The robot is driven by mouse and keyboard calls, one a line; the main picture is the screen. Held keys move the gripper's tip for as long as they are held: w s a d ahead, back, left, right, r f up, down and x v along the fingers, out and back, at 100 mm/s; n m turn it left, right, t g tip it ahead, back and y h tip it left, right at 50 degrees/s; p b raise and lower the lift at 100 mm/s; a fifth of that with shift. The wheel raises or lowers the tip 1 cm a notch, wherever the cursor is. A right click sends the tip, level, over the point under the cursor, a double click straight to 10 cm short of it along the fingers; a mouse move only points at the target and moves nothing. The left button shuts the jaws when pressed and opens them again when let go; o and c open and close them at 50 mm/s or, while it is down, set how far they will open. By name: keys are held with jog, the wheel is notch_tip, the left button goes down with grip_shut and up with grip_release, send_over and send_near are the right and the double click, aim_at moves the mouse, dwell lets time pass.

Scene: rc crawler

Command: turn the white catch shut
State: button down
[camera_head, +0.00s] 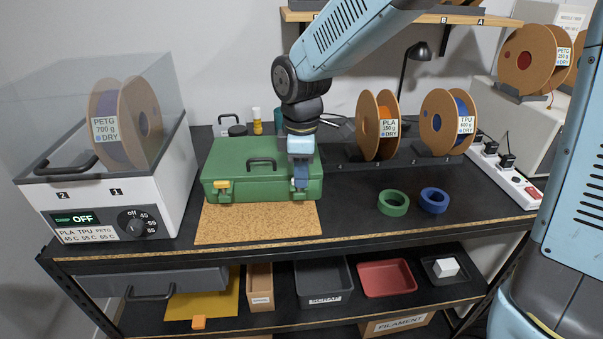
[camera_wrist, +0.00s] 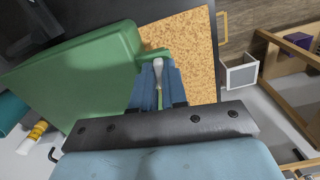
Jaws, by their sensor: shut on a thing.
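A closed green case (camera_head: 235,172) with a dark handle stands on the worktop at the back edge of a cork mat (camera_head: 225,225). A yellow catch (camera_head: 221,185) is on the left of its front face. My gripper (camera_head: 300,184) is at the right end of that face, pointing down, with its blue fingers hiding the spot in the head view. In the wrist view the green case (camera_wrist: 85,75) fills the left, and the white catch (camera_wrist: 158,68) shows between my blue fingers, which are shut on it. Whether the catch is fully turned I cannot tell.
A clear-lidded dryer (camera_head: 160,200) with a spool stands at the left. Two spools (camera_head: 378,125) stand on holders at the back right. Green and blue rings (camera_head: 393,203) lie on clear worktop to the right. Trays (camera_head: 387,278) fill the lower shelf.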

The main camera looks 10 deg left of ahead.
jog(key=shift+n, duration=0.6)
jog(key=c, duration=1.2)
grip_release()
jog(key=shift+o, duration=0.2)
jog(key=shift+r, duration=0.1)
notch_tip(320, 180, up, 14)
jog(key=shift+f, duration=0.25)
jog(key=shift+d, duration=0.1)
jog(key=s+d+r+m+t, duration=0.1)
jog(key=d+m, duration=0.4)
jog(key=d, duration=0.4)
jog(key=s+d+r+m+t, duration=0.1)
jog(key=s+d+m+t, duration=0.1)
jog(key=d+m, duration=0.45)
jog(key=s+d+f+m+t, duration=0.1)
jog(key=s+d+m, duration=0.3)
jog(key=d, duration=0.3)
jog(key=s+d+f+m+t, duration=0.1)
jog(key=s+d+m, duration=0.3)
jog(key=d, duration=0.3)
jog(key=shift+d+m+t, duration=0.25)
jog(key=shift+m+t, duration=0.05)
jog(key=shift+m, duration=0.05)
